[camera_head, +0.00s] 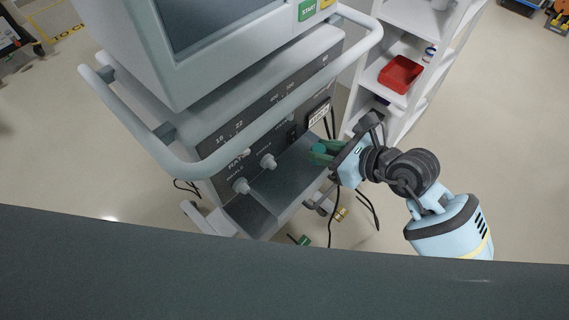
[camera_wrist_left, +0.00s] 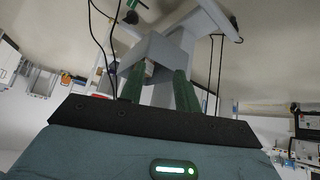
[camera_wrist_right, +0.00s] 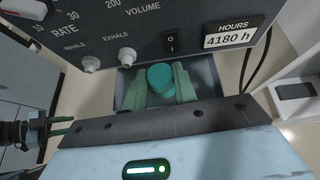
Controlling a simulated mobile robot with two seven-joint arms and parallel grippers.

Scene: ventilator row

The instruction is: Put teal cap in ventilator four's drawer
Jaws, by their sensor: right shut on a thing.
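The teal cap (camera_wrist_right: 160,77) is held between the green fingers of my right gripper (camera_wrist_right: 162,88). In the head view the right gripper (camera_head: 322,153) is over the right end of the open drawer (camera_head: 268,190), below the ventilator's front panel (camera_head: 290,125). The drawer, dark grey inside, also shows behind the cap in the right wrist view (camera_wrist_right: 207,72). Whether the cap touches the drawer floor I cannot tell. My left gripper (camera_wrist_left: 160,90) is open and empty, its fingers apart in front of a grey stand.
A curved grey handle (camera_head: 245,118) runs around the ventilator above the drawer. White shelves with a red bin (camera_head: 400,74) stand to the right. Black cables hang beside the drawer. A dark surface (camera_head: 280,270) fills the bottom of the head view.

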